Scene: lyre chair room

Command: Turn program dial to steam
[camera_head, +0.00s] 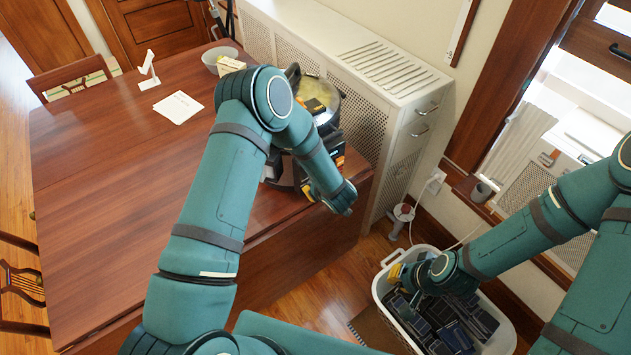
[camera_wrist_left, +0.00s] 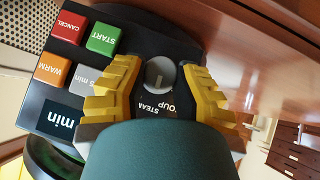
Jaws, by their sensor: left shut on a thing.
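The cooker (camera_head: 298,165) stands at the right end of the wooden table, mostly hidden behind my left arm in the head view. In the left wrist view its black control panel has the program dial (camera_wrist_left: 160,73), a grey round knob, with STEAM and SOUP labels beside it. My left gripper (camera_wrist_left: 158,88) has its yellow fingers on either side of the dial, shut on it; it also shows at the cooker's front in the head view (camera_head: 308,191). I cannot tell exactly which label the dial's mark points to. My right gripper (camera_head: 396,273) is at the white basket's rim, its fingers mostly hidden.
The panel also has a red CANCEL button (camera_wrist_left: 69,27), a green START button (camera_wrist_left: 104,38) and an orange WARM button (camera_wrist_left: 53,69). A white basket (camera_head: 507,338) of dark packets stands on the floor. A perforated cabinet (camera_head: 405,95) is close behind the cooker. The table's left part is mostly clear.

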